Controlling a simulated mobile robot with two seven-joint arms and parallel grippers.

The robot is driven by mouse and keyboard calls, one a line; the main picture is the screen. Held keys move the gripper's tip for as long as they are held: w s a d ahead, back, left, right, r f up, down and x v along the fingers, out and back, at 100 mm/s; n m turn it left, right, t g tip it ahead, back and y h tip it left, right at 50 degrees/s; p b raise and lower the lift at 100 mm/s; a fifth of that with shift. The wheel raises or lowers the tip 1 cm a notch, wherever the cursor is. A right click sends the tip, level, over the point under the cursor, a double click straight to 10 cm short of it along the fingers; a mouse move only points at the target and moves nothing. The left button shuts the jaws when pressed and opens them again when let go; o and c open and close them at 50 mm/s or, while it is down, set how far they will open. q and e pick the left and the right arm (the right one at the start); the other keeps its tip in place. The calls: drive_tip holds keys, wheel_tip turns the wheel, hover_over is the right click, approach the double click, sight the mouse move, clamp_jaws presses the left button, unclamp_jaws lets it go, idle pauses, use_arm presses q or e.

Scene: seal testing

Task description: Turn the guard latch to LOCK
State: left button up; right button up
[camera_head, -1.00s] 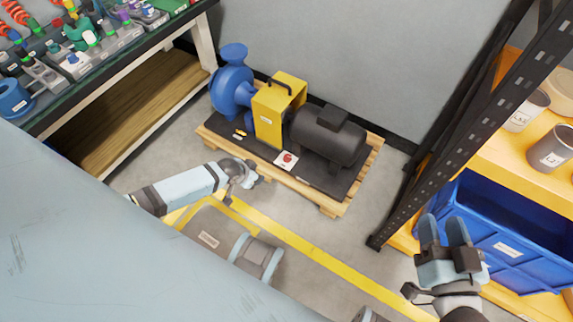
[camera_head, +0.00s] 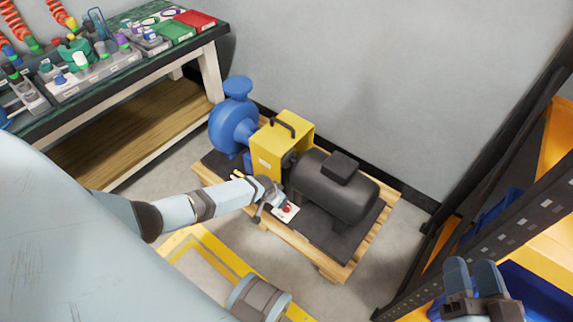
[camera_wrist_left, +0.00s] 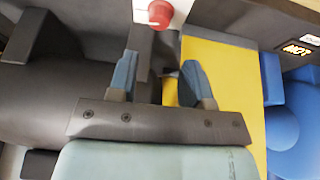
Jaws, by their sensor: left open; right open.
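The pump set has a yellow guard (camera_head: 267,150) with a black handle on top, between a blue pump (camera_head: 229,128) and a dark motor (camera_head: 328,190). A red knob (camera_head: 286,209) sits on a white plate in front of the guard and motor. My left gripper (camera_head: 279,199) is beside the knob, low in front of the guard. In the left wrist view, its open fingers (camera_wrist_left: 160,65) straddle a dark upright bar near the guard's edge (camera_wrist_left: 225,75); the red knob (camera_wrist_left: 160,14) is beyond them. I cannot make out the latch itself. My right gripper (camera_head: 473,272) is open and empty.
The pump set stands on a wooden pallet (camera_head: 335,268) against the grey wall. A workbench (camera_head: 128,78) with several fittings is at left. A dark shelf post (camera_head: 480,225) and blue bin (camera_head: 540,295) are at right, near my right gripper.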

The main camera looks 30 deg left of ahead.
sight(286, 207)
use_arm(q)
drive_tip(key=b+x, duration=0.4)
drive_tip(key=x, duration=0.2)
drive_tip(key=shift+d+f, duration=0.1)
drive_tip(key=shift+f, duration=0.3)
drive_tip(key=b+x, duration=0.2)
drive_tip(key=x, duration=0.1)
drive_tip(key=shift+w, duration=0.1)
drive_tip(key=shift+w+f+b, duration=0.15)
drive_tip(key=shift+f+b, duration=0.2)
use_arm(e)
drive_tip(key=f+n, duration=0.1)
drive_tip(key=w+d+f+n, duration=0.1)
drive_tip(key=w+f+n, duration=0.1)
drive_tip(key=shift+w+d+f+n+y, duration=0.15)
drive_tip(key=shift+w+f+n+y, duration=0.15)
drive_tip(key=shift+y, duration=0.1)
use_arm(q)
drive_tip(key=c, duration=0.7)
